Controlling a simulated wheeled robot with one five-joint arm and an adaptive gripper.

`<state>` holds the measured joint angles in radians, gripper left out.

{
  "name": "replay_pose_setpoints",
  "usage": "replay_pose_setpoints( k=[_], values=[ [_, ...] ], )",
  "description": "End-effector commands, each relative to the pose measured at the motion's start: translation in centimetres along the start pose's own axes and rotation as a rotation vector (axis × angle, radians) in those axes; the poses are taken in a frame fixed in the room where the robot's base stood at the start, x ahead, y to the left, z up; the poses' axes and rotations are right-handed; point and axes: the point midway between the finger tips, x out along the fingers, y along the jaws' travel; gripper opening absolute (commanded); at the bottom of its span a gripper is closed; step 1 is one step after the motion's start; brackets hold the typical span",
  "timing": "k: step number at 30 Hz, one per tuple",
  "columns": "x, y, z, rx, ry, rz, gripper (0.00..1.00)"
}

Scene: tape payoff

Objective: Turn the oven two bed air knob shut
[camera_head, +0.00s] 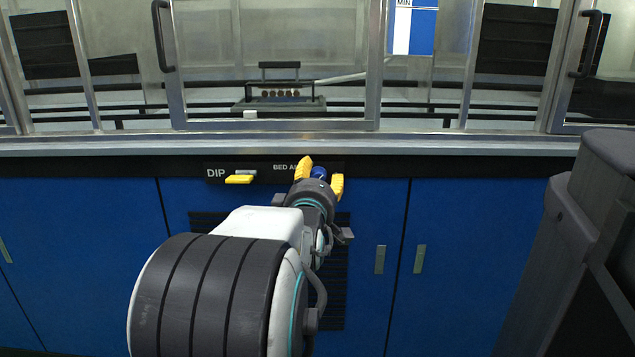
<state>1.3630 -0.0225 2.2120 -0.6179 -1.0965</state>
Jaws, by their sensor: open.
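A small blue knob (319,173) sits on the black strip under the counter edge, right by the partly covered label "BED A…" (286,167). My gripper (321,170) is open, with one yellow finger on each side of the blue knob. I cannot tell whether either finger touches it. My gripper hides the lower part of the knob and the end of the label. The knob's pointer direction cannot be made out, and no oven number shows.
A yellow lever (239,179) marked "DIP" is on the same strip to the left. Blue cabinet doors (465,260) with upright handles lie below. Glazed metal-framed panels (270,60) stand above the counter ledge (480,147). A dark grey structure fills the right side.

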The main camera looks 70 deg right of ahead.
Motion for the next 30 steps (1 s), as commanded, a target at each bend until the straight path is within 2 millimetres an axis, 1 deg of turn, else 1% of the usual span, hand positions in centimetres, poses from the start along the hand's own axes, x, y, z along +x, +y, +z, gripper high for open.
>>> replay_pose_setpoints(
  k=[10,11,30],
  values=[
    [0.28,0.03,-0.02,0.000,0.000,0.001,0.54],
    [0.28,0.03,-0.02,0.000,0.000,0.001,0.57],
    [0.26,0.01,0.01,0.000,0.000,0.000,0.00]
  ],
)
